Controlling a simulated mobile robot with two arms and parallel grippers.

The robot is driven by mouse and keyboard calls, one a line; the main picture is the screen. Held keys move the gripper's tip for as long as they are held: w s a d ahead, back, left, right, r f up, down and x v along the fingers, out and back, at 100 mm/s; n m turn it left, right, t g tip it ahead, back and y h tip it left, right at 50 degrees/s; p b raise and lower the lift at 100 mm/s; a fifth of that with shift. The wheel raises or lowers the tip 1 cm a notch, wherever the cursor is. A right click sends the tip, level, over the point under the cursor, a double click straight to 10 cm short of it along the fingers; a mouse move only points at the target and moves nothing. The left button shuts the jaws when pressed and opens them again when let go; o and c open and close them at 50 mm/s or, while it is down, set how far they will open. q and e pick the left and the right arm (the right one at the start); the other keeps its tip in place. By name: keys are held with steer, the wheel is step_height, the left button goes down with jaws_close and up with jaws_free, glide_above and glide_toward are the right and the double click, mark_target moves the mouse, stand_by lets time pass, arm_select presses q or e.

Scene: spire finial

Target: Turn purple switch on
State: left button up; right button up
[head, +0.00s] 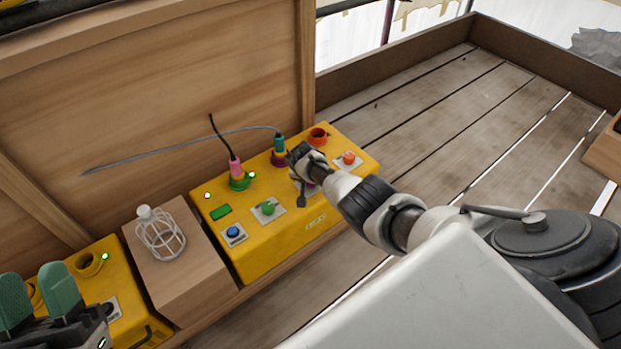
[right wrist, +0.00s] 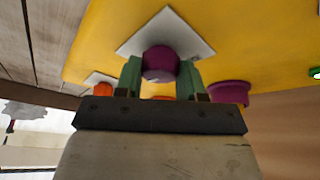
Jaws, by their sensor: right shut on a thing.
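The purple switch (right wrist: 160,62) is a round knob on a white square plate (right wrist: 178,30) on a yellow box (head: 285,225). In the right wrist view my right gripper (right wrist: 160,78) has its green fingers on either side of the knob and is shut on it. In the head view this gripper (head: 301,172) is over the box's right half, and hand and wrist mostly hide the switch. My left gripper (head: 40,290) is at the lower left, its green fingers apart with nothing between them.
Blue (head: 233,232), green (head: 267,208) and orange (head: 348,158) switches share the box. A pink plug (head: 236,168) and a teal plug (head: 279,143) with cables stand behind. A caged lamp (head: 160,234) sits on a wooden block at left. The plank floor at right is clear.

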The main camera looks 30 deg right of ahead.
steer(key=shift+d, duration=0.1)
steer(key=o, duration=0.9)
steer(key=shift+s+r+p, duration=0.1)
steer(key=shift+r+p, duration=0.2)
steer(key=shift+p, duration=0.05)
steer(key=shift+p+v, duration=1.05)
steer(key=shift+v, duration=0.1)
arm_select(q)
step_height(320, 180, down, 12)
steer(key=w+a+g+y+p, duration=0.2)
steer(key=g+y, duration=0.2)
steer(key=g, duration=0.8)
arm_select(e)
steer(key=shift+v, duration=1.15)
arm_select(q)
steer(key=s+a+f+g+y+p, duration=0.1)
steer(key=s+a+f+g+p, duration=0.1)
steer(key=s+g, duration=0.3)
steer(key=s+a+f+n+g+y+p, duration=0.1)
steer(key=s+a+f+g+y+p, duration=0.1)
steer(key=s+f+g, duration=0.3)
steer(key=shift+s+g, duration=0.3)
steer(key=shift+s, duration=0.45)
arm_select(e)
steer(key=v, duration=0.5)
steer(key=shift+a+r, duration=0.2)
steer(key=shift+r, duration=0.05)
